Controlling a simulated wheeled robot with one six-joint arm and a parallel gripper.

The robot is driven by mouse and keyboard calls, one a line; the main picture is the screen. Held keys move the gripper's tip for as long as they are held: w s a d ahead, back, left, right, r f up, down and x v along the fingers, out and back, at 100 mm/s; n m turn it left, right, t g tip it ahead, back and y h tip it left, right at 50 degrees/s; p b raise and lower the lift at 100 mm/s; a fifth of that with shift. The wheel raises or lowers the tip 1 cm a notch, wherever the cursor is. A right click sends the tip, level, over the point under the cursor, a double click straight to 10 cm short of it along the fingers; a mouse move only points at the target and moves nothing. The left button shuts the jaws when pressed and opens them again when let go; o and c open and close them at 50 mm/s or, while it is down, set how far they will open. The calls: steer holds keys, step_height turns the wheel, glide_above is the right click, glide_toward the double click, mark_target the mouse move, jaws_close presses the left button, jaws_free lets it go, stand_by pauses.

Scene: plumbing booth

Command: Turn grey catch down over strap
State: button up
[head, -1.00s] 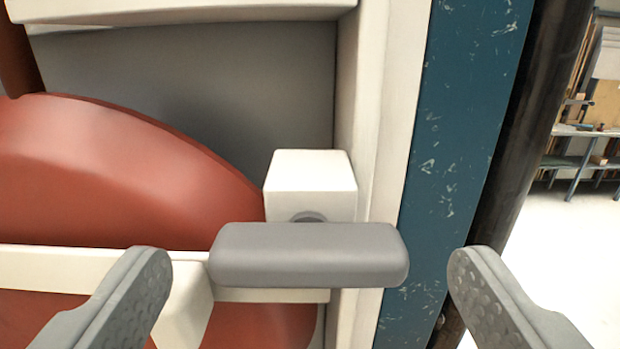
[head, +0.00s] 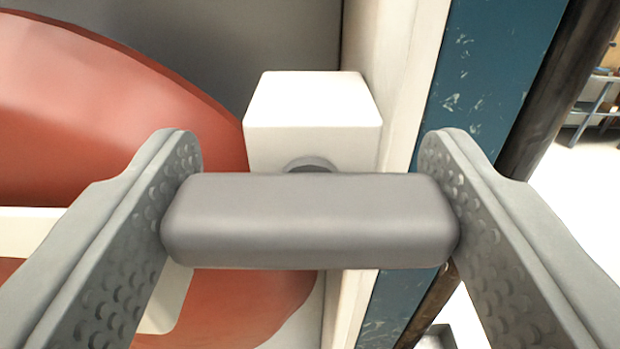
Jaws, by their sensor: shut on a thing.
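The grey catch (head: 310,222) is a rounded bar lying horizontally in front of a white block (head: 312,112). A round grey pivot (head: 311,164) shows between the block and the catch. My gripper (head: 310,205) is shut on the catch, one finger pressed to each end of it. The white strap (head: 30,232) runs across the red round body (head: 110,100) at the left, behind my left finger.
A pale frame edge (head: 400,90) and a scratched blue post (head: 480,80) stand right of the block. A dark pipe (head: 565,85) runs beside the post. Open floor and a shelf lie farther right.

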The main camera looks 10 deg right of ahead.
steer(key=m, duration=0.5)
steer(key=shift+d+m, duration=0.1)
steer(key=shift+m, duration=0.2)
steer(key=m, duration=0.4)
steer(key=shift+d+f+m, duration=0.1)
steer(key=shift+m, duration=0.2)
stand_by(0.3)
steer(key=o, duration=1)
steer(key=shift+s, duration=0.1)
steer(key=v, duration=1.7)
steer(key=shift+s+d+f, duration=0.1)
steer(key=shift+s, duration=0.05)
